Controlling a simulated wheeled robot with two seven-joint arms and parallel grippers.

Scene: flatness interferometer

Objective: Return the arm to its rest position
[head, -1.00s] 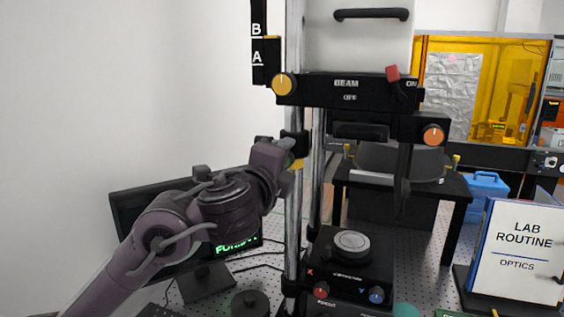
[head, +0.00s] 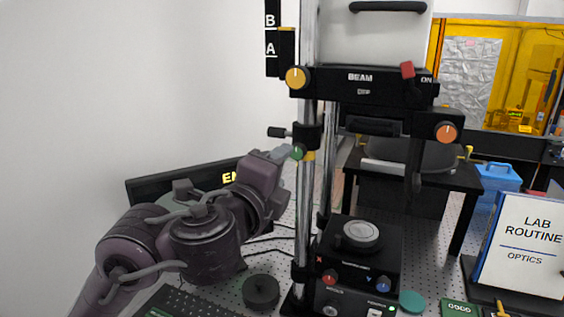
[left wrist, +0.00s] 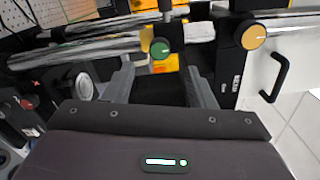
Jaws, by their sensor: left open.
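My left gripper (head: 284,154) is in the head view, beside the chrome post (head: 305,200) of the interferometer and close to its green knob (head: 297,152). In the left wrist view, my two fingers stand apart with nothing held between them (left wrist: 160,85). The green knob (left wrist: 160,48) shows beyond the fingers there, on the chrome post (left wrist: 110,45). Whether a finger touches it cannot be told. My left arm reaches in from the lower left, bent at the wrist. My right gripper is not in view.
The stage base (head: 358,262) and a black round weight (head: 261,291) stand on the perforated table. A lab routine sign (head: 525,245) is at the right. The wall side at left is free.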

